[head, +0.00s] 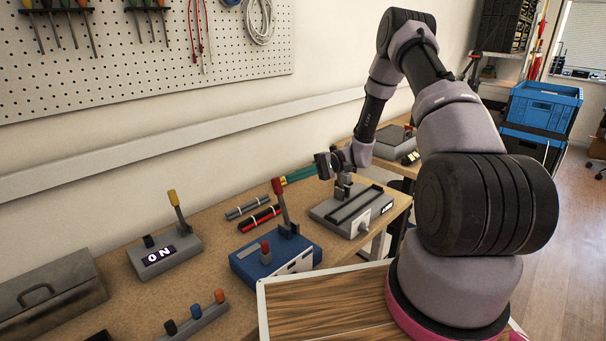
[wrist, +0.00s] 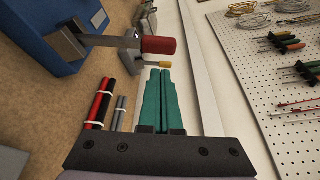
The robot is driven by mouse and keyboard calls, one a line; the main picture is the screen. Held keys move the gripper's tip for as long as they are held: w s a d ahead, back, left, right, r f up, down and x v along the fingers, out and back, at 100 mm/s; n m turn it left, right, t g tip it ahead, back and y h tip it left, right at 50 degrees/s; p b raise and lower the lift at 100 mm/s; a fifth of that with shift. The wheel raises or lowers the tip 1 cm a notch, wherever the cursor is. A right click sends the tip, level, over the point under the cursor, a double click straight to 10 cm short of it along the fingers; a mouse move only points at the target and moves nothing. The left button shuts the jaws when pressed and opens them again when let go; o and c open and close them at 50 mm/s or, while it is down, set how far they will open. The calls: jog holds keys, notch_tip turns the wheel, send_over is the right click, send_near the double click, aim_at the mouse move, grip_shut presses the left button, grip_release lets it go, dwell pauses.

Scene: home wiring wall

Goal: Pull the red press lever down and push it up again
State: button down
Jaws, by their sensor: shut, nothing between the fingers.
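The red press lever (head: 283,207) is a metal arm with a red knob, standing nearly upright on a blue box (head: 262,266). In the wrist view, its red knob (wrist: 159,45) lies just ahead of my fingertips. My gripper (head: 284,180) has green fingers pressed together, with nothing between them. The fingertips show close by the knob in the head view. In the wrist view, the closed fingers (wrist: 160,72) point toward the knob's side, with a small gap seeming to remain. I cannot tell for certain whether they touch.
A grey device (head: 350,208) stands right, below my wrist. Red and black cable bundles (head: 258,218) lie behind the blue box. The wall runs along the bench's back.

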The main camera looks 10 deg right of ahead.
aim_at(281, 183)
jog(key=shift+x, duration=2.25)
jog(key=shift+s+d, duration=0.1)
jog(key=shift+s+d+r+n+y, duration=0.25)
jog(key=shift+s+d+n, duration=0.15)
jog(key=shift+s+n, duration=0.15)
jog(key=shift+s+d+r+n+y, duration=0.15)
jog(key=shift+s+d+r+n, duration=0.2)
jog(key=shift+s+n, duration=0.2)
jog(key=s+d+f+n+g+y, duration=0.1)
jog(key=s+d+n+g+y, duration=0.1)
jog(key=s+d+n, duration=0.3)
jog(key=shift+s+d+f+n, duration=0.3)
jog(key=shift+s+n, duration=1.4)
jog(key=shift+n, duration=0.7)
